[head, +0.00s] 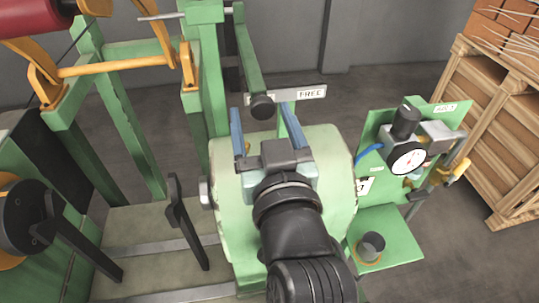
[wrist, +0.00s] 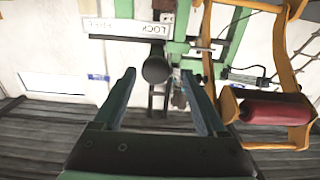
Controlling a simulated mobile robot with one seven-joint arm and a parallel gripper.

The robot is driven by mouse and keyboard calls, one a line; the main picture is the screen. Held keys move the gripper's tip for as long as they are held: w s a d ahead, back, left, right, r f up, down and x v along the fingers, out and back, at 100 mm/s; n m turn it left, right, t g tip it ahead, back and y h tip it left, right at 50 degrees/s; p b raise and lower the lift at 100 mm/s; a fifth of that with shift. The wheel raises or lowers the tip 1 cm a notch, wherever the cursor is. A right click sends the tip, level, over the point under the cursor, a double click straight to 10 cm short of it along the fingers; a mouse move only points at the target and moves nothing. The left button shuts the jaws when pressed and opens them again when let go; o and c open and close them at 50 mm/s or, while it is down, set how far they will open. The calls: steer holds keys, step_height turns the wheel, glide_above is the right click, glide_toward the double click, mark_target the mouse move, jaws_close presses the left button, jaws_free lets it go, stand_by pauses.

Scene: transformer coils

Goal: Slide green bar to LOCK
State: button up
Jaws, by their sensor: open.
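The green bar (head: 248,55) runs toward me from the green frame and ends in a round black knob (head: 262,107). In the wrist view the knob (wrist: 155,69) shows between my two fingers and hides most of the bar. A white plate reads FREE (head: 312,92), to the right of the bar in the head view. In the wrist view the plate is upside down and also reads LOCK (wrist: 158,29), close to the knob's line. My gripper (head: 262,108) is open, its blue-grey fingers pointing at the knob. I cannot tell whether the fingertips reach past it.
A pale green rounded housing (head: 233,215) lies below my arm. A green panel with a gauge (head: 407,158) stands at the right, before a wooden crate (head: 495,130). Orange brackets (head: 115,65) and a red roller (wrist: 275,112) stand beside the bar. Dark levers (head: 187,225) rise at the lower left.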

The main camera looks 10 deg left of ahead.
steer(key=p+v, duration=0.5)
steer(key=v, duration=0.1)
steer(key=shift+s, duration=0.4)
stand_by(0.3)
step_height(320, 180, up, 16)
steer(key=w+d+m+t+h+b, duration=0.1)
steer(key=w+d+t+h+b, duration=0.15)
steer(key=t, duration=0.35)
steer(key=s+d+r+m+t+h+b, duration=0.1)
steer(key=s+r+m+t+h+b, duration=0.1)
steer(key=r, duration=1.1)
steer(key=s+t+h, duration=0.1)
steer(key=s+t, duration=0.1)
steer(key=shift+s+d+m+b, duration=0.15)
steer(key=shift+s+m+b, duration=0.15)
steer(key=shift+s+b, duration=0.1)
